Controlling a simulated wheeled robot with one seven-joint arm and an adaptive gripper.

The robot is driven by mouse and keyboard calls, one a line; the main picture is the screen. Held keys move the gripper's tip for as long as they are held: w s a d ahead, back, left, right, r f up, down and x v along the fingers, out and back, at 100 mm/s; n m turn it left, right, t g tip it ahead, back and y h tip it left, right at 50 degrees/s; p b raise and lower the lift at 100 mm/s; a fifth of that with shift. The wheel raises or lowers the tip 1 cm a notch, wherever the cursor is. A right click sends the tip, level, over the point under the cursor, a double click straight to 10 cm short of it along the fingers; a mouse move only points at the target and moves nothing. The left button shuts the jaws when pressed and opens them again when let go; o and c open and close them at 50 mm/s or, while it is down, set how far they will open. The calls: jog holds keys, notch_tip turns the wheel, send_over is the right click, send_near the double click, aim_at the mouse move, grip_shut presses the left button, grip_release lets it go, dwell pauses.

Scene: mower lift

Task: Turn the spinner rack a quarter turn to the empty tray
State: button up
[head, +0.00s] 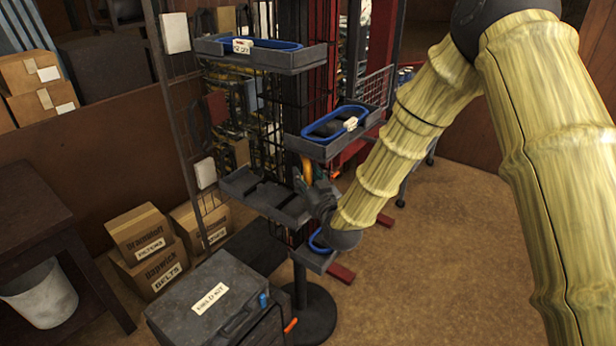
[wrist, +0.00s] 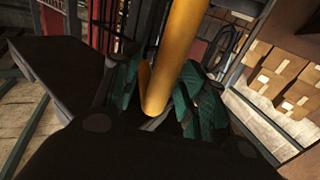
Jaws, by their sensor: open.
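The spinner rack (head: 300,275) stands on a round dark base, with trays at different heights. The top tray (head: 280,64) and the middle-right tray (head: 338,148) each hold a blue-rimmed item. A lower tray (head: 262,203) on the left looks empty. Another blue-rimmed item shows on the lowest tray (head: 318,262), partly hidden by my arm. My gripper (head: 316,188) is at the rack beside the empty tray. In the wrist view, an orange upright bar (wrist: 178,55) stands between the open green-padded fingers of my gripper (wrist: 160,108). I cannot tell whether they touch it.
A dark case labelled field kit (head: 215,300) stands close in front of the rack. Cardboard boxes (head: 145,240) sit behind it, and a dark table (head: 40,205) is at left. A red lift post (head: 383,50) rises behind. Floor at right is clear.

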grip_shut()
